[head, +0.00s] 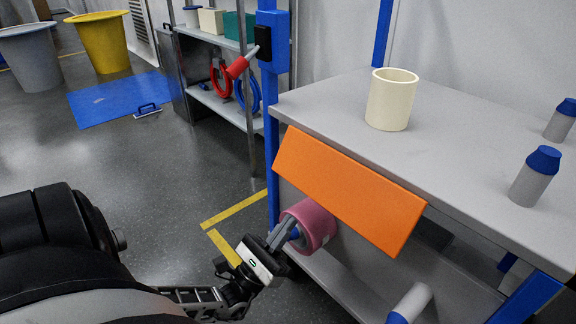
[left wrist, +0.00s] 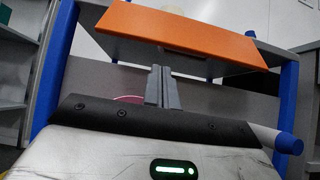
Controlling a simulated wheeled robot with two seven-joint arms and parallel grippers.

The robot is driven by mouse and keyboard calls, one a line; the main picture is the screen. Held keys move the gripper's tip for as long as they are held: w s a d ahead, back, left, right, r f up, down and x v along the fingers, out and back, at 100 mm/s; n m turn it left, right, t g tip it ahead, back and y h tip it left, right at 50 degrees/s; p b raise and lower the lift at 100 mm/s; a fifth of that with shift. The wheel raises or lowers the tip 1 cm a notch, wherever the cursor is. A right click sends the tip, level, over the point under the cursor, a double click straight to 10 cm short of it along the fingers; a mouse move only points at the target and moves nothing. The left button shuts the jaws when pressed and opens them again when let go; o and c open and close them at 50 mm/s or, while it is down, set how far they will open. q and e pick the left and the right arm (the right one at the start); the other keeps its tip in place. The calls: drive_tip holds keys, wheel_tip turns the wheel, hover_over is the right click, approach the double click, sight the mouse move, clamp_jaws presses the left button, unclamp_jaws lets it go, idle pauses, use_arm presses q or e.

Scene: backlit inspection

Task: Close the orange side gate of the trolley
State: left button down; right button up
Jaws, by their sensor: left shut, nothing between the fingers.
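The orange side gate (head: 350,188) is a flat panel at the near side of the trolley (head: 480,165), slanting outward just below the grey top. It also shows from below in the left wrist view (left wrist: 180,32), across the top. My left gripper (head: 290,228) is under the gate's left part, shut with nothing between its fingers. Its two fingers stand together in the left wrist view (left wrist: 162,86), pointing toward the trolley's side, below the gate and apart from it in that picture. My right gripper is not in view.
A pink round thing (head: 312,222) is right behind the left fingertips; I cannot tell if they touch. A cream cup (head: 391,100) and blue-capped bottles (head: 535,177) stand on the trolley top. Blue posts (head: 272,165) edge the trolley. Open floor (head: 150,170) lies to the left.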

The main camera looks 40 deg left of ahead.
use_arm(q)
drive_tip(key=x, duration=0.7)
drive_tip(key=shift+w+r, duration=0.1)
drive_tip(key=shift+w, duration=0.05)
